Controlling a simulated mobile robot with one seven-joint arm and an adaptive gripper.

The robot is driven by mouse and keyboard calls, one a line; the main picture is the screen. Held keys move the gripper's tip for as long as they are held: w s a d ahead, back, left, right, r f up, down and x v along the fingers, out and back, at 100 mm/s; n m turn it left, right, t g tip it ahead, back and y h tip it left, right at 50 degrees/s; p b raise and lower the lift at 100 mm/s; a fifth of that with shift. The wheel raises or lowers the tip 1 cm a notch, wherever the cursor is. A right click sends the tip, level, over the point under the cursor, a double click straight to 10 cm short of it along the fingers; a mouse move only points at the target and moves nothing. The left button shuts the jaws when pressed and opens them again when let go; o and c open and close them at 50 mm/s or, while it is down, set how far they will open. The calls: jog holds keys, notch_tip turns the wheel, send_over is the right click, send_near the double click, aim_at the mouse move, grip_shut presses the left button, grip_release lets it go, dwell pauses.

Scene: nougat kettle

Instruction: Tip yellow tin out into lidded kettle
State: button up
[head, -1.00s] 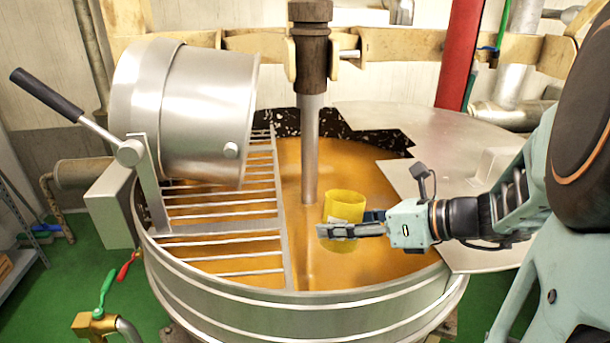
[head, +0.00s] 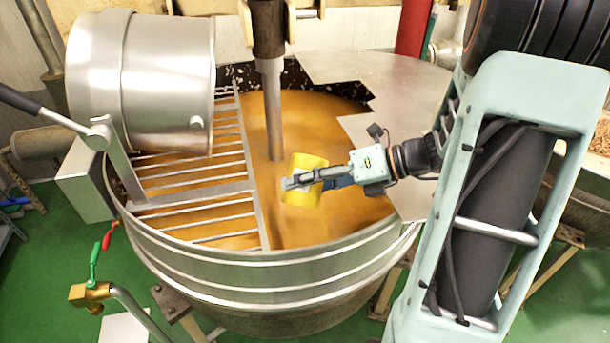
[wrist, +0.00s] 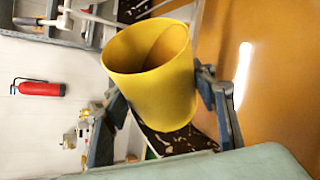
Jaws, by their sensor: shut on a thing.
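My gripper (head: 303,182) is shut on the yellow tin (head: 308,168), with a finger on either side of it. The tin is held over the open part of the kettle (head: 290,262), above the orange-brown mass (head: 335,218), and looks tilted in the head view. The tin (wrist: 165,92) fills the middle of the wrist view between my fingers. Its mouth faces up and left there. Bare yellow inner wall shows; its bottom is hidden. The grey kettle lid (head: 385,80) covers the back right of the kettle.
A bar grate (head: 205,204) covers the kettle's left part, with a tilted steel drum (head: 145,85) above it. A vertical stirrer shaft (head: 272,110) stands just behind and left of the tin. A fire extinguisher (wrist: 40,88) hangs on the wall.

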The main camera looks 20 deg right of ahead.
aim_at(295, 165)
jog(key=shift+r+m+g+y+p, duration=0.75)
jog(key=shift+r+m+p, duration=0.55)
jog(key=shift+p, duration=2.65)
jog(key=shift+w+r, duration=0.1)
jog(key=r+m+y, duration=0.1)
jog(key=w+d+r+m+g+y, duration=0.1)
jog(key=m, duration=0.1)
jog(key=shift+w, duration=0.15)
jog(key=r+m+y, duration=0.1)
jog(key=w+r+m+g+y, duration=0.1)
jog(key=m, duration=0.1)
jog(key=shift+w+d+m, duration=0.2)
jog(key=shift+d+m, duration=0.1)
jog(key=shift+d, duration=0.1)
jog(key=shift+w+d+r+m+y, duration=0.15)
jog(key=shift+w+r+m+y, duration=0.2)
jog(key=shift+m, duration=0.3)
jog(key=shift+w+d+r+m+y, duration=0.15)
jog(key=shift+r+m+y, duration=0.15)
jog(key=shift+r+m, duration=0.25)
jog(key=shift+f, duration=0.1)
